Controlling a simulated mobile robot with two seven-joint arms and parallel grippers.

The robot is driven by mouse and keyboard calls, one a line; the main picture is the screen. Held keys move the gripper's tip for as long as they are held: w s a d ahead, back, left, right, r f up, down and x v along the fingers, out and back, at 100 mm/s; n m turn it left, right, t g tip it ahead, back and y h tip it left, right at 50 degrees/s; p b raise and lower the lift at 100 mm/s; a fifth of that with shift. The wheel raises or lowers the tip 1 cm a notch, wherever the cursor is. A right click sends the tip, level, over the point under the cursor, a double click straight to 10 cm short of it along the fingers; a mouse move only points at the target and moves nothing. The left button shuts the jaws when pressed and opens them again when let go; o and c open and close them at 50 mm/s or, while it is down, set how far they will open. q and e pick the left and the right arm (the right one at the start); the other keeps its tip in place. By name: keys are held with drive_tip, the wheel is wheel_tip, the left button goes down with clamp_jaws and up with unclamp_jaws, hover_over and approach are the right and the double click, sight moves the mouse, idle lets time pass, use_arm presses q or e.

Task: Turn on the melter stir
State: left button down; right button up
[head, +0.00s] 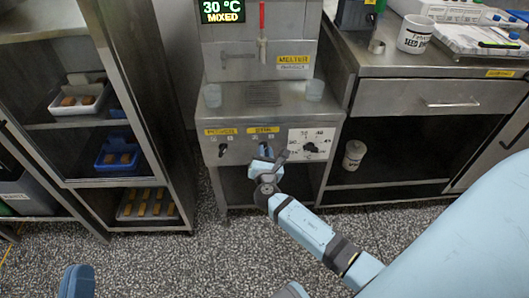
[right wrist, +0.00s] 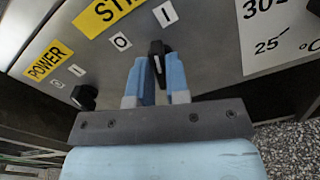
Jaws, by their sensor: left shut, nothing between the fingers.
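The melter (head: 262,92) stands in the middle of the head view, its lit display (head: 222,11) reading 30 °C and MIXED. Its front panel has a yellow STIR label (head: 263,130) above the black stir knob (right wrist: 157,50). O (right wrist: 121,41) and I (right wrist: 165,14) marks sit by the knob. My right gripper (right wrist: 158,82) has one finger on each side of the knob and looks shut on it. The knob's long side runs up the wrist picture, leaning nearer to I; its exact setting is unclear. My left gripper (head: 76,281) is low at the left, empty and shut.
A black power knob (right wrist: 84,97) sits left of the stir knob, and a temperature dial (head: 311,147) sits right. A rack (head: 130,170) with trays stands at the left. Speckled floor is open in front.

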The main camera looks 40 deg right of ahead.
clamp_jaws()
use_arm(q)
drive_tip(key=shift+w+f+g+b, duration=0.1)
drive_tip(key=shift+f+g+b, duration=0.35)
drive_tip(key=shift+f, duration=0.3)
use_arm(e)
drive_tip(key=shift+m, duration=1.2)
drive_tip(key=o, duration=0.5)
unclamp_jaws()
drive_tip(key=shift+s, duration=0.1)
